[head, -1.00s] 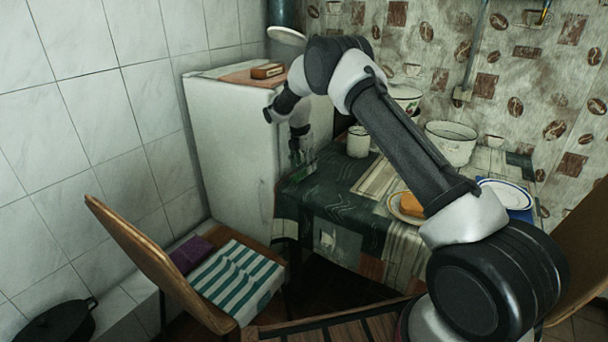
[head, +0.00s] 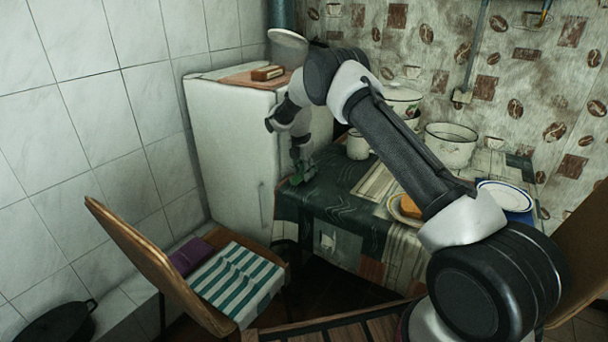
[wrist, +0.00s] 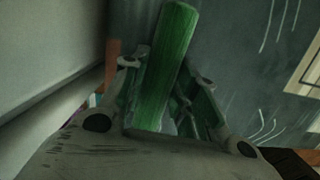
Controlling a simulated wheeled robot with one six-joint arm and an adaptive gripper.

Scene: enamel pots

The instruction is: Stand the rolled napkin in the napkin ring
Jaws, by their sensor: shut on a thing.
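The rolled napkin is a green roll (wrist: 168,55) in the wrist view, running up and away between my fingers. My gripper (wrist: 168,78) is shut on it. In the head view my gripper (head: 299,172) hangs low at the table's left end, beside the fridge. Only a little green of the napkin shows there, at the fingertips, and I cannot tell whether it touches the table. I cannot make out the napkin ring in either view.
The table (head: 325,190) has a dark patterned cloth. A white mug (head: 357,146), a pot (head: 450,146) and a plate with orange food (head: 397,211) stand on it. The white fridge (head: 232,150) is close at left. A chair (head: 150,255) stands in front.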

